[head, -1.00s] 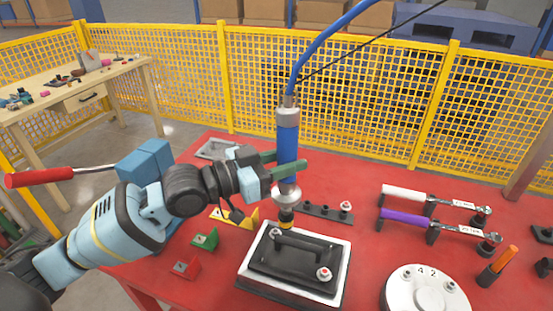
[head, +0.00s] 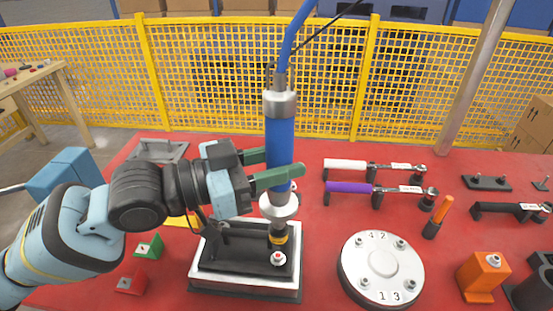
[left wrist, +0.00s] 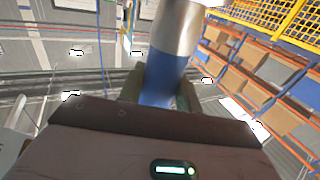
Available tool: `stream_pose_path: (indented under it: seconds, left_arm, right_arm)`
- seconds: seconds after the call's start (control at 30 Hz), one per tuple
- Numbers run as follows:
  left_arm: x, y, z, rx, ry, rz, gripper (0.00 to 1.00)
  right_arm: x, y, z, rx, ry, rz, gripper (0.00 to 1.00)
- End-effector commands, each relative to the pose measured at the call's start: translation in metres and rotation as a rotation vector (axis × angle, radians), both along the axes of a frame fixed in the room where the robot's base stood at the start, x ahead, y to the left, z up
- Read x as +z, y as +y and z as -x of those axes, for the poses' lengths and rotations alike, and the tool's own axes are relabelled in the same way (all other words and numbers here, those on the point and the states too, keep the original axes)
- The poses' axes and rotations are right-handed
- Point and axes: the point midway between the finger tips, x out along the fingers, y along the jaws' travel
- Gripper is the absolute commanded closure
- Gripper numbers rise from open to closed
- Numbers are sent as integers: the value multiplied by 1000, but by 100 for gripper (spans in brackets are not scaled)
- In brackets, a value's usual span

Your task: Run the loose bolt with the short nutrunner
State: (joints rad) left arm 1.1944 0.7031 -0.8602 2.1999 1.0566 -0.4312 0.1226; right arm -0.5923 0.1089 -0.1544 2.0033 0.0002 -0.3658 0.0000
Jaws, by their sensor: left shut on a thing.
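My left gripper (head: 272,168) is shut on the blue and silver nutrunner (head: 280,130), which hangs upright from a blue hose. The tool's blue body also shows between the fingers in the left wrist view (left wrist: 160,85). Its dark socket with a yellow band (head: 278,238) points down over the black cover plate (head: 235,245), close behind a bolt with a red mark (head: 278,258). I cannot tell whether the socket touches the plate. A round white flange (head: 381,266) with several bolts and number labels stands to the right. My right gripper is not in view.
White-handled (head: 345,165) and purple-handled (head: 350,188) wrenches lie on stands at the back right of the red table (head: 440,250). An orange-handled tool (head: 438,215) stands nearby. Green (head: 148,246) and red (head: 130,280) blocks are at left. Yellow mesh fencing (head: 220,80) runs behind.

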Motion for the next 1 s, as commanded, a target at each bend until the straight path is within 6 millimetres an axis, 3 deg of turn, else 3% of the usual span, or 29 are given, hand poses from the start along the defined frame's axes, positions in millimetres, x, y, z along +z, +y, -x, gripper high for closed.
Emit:
stream_pose_path:
  seconds: [0.17, 0.67, 1.0]
  left_arm:
    - [4, 1, 0, 1, -6, 5, 100]
    - [-36, 1, -1, 2, -2, 5, 100]
    - [-46, 1, 0, 1, -6, 5, 100]
  right_arm:
    - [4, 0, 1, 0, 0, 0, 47]
    - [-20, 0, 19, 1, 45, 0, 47]
    - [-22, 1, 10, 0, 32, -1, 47]
